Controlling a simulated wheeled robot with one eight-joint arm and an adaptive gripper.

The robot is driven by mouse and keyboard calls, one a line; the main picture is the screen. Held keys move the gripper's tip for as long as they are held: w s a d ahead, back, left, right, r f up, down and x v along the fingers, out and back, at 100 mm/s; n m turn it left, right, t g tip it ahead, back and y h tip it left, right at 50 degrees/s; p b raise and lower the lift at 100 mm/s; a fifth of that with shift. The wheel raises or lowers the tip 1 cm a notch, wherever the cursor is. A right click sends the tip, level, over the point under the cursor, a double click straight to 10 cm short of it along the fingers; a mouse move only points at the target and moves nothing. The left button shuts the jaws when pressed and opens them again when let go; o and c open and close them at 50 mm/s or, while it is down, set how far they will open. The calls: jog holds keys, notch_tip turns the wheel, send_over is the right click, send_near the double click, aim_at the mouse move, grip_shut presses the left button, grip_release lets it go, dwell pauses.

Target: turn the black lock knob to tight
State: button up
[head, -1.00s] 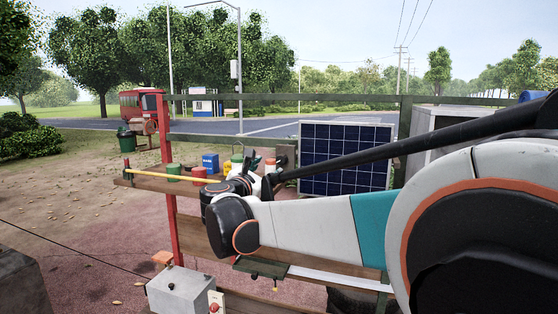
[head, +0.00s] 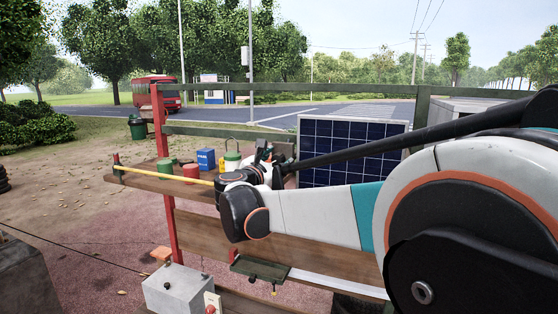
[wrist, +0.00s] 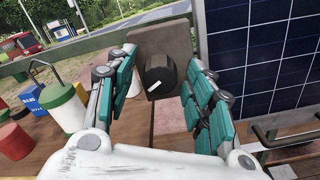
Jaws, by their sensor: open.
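The black lock knob (wrist: 160,77) shows in the wrist view, round and dark with a white mark slanting across its face. It sits in front of a brown upright block (wrist: 158,38). My gripper (wrist: 162,62) is open, with one teal-padded finger to the left of the knob and one to the right. Both fingers look apart from the knob; how far their tips reach along it I cannot tell. In the head view my gripper (head: 267,156) is small and partly hidden by my own arm, and I cannot make out the knob there.
A solar panel (head: 345,150) stands close on the right. A grey box (head: 178,288) sits lower down.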

jog(key=shift+s, duration=0.1)
jog(key=shift+c, duration=1.1)
jog(key=c, duration=0.8)
jog(key=shift+c, duration=0.2)
jog(key=shift+m, duration=0.3)
jog(key=m+b, duration=0.8)
jog(key=m, duration=1.5)
jog(key=shift+f, duration=0.1)
jog(key=shift+m, duration=0.3)
